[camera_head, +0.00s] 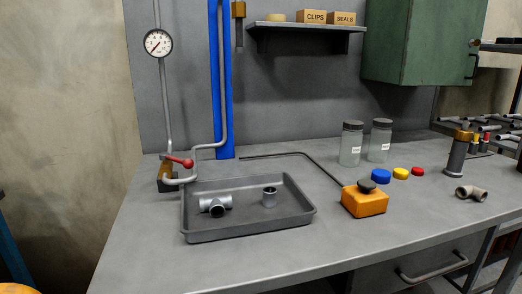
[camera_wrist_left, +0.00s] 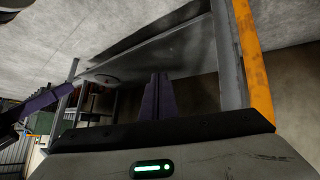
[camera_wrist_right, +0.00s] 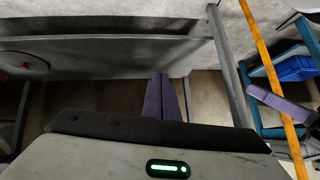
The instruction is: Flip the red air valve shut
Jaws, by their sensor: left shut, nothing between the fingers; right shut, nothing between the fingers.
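The red air valve handle (camera_head: 178,160) is at the left of the bench in the head view. It points right and slightly down from the pipe, roughly level. A brass-coloured valve body (camera_head: 166,176) sits under its left end, with grey pipes joined around it. My left gripper (camera_wrist_left: 158,88) has its purple fingers together and empty in the left wrist view. My right gripper (camera_wrist_right: 162,88) is likewise together and empty in the right wrist view. Neither gripper shows in the head view, and neither wrist view shows the valve, so their distance to it cannot be told.
A grey tray (camera_head: 246,230) with pipe fittings lies right of the valve. An orange block (camera_head: 364,203) with a thin rod, jars (camera_head: 351,147) and coloured caps stand further right. A pressure gauge (camera_head: 158,43) and blue column (camera_head: 221,100) rise behind. The bench front is clear.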

